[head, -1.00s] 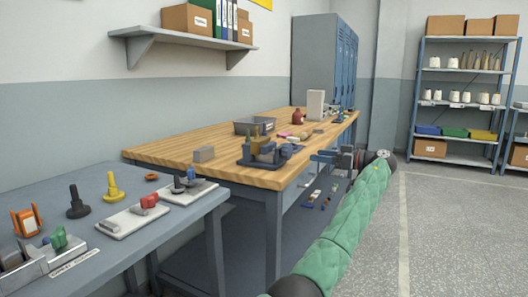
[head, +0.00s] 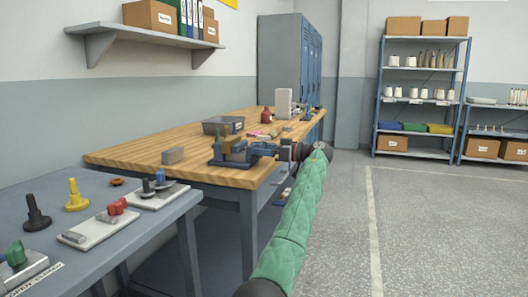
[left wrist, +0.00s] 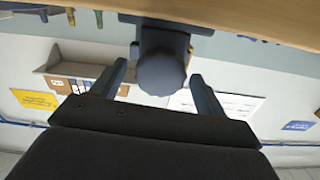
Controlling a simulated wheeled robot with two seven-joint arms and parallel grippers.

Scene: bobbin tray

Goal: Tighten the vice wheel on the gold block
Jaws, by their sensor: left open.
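The blue vice (head: 231,157) stands on the front part of the wooden bench. A small gold-coloured patch (head: 240,150), which looks like the gold block, shows at its jaws; their exact contact is too small to tell. My left gripper (head: 270,150) is at the right end of the vice, at the bench edge, and hides most of the wheel in the head view. In the left wrist view, the round dark wheel (left wrist: 161,74) lies between the two open fingers of my left gripper (left wrist: 160,82), with a gap on each side. My right gripper is not in view.
A grey block (head: 173,155) and a grey bin (head: 223,126) are on the wooden bench (head: 130,154). A grey table (head: 150,226) with knobs and fixtures stands at the front left. The floor to the right is clear.

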